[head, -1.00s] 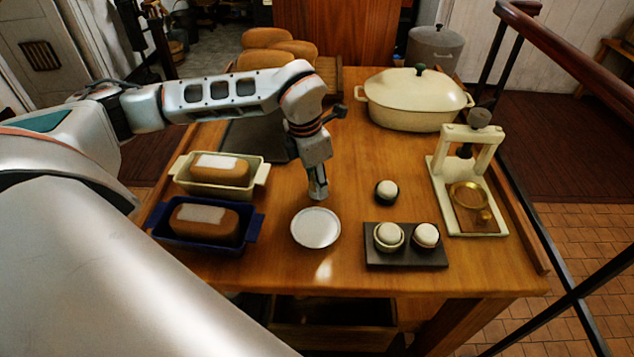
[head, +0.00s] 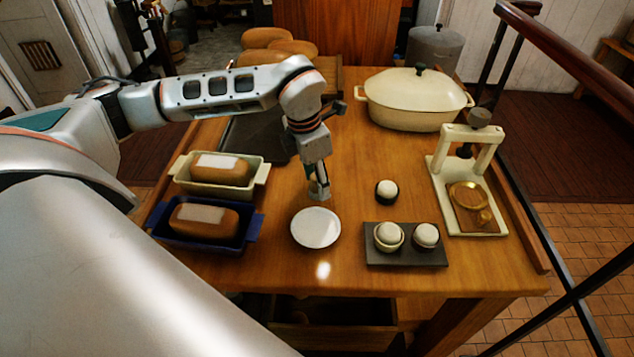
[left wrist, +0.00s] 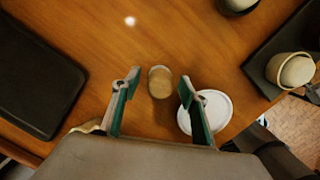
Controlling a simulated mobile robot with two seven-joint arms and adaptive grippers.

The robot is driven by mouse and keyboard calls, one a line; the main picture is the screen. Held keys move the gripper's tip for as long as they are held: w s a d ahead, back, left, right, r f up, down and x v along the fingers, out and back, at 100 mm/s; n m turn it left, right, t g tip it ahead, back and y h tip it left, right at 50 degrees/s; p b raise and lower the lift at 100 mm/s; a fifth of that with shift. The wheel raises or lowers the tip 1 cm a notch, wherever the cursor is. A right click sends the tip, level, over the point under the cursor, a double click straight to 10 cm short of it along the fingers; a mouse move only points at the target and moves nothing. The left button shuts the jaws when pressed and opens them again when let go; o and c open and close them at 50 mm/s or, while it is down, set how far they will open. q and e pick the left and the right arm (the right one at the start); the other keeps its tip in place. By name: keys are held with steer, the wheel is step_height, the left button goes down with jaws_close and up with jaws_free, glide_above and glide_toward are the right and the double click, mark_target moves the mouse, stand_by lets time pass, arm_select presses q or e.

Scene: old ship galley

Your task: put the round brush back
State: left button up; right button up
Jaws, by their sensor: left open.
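A small tan, round-ended upright piece (left wrist: 160,83), which may be the round brush, stands on the table between my left gripper's fingers in the left wrist view. In the head view it is mostly hidden by the fingers. My left gripper (head: 319,192) is open around it, with a gap on each side in the left wrist view (left wrist: 158,78). A white round dish (head: 316,228) lies just in front of the gripper. My right gripper is in neither view.
A dark tray (head: 405,260) with two pale balls in cups is at front right, with another ball in a black cup (head: 387,193) behind it. Loaf tins (head: 258,172) stand left, a cream pot (head: 415,100) behind, a press (head: 468,185) right.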

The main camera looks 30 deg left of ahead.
mark_target(311, 188)
arm_select(q)
step_height(311, 188, up, 11)
steer(key=s, duration=0.1)
steer(key=shift+s+a, duration=0.35)
steer(key=shift+f, duration=0.15)
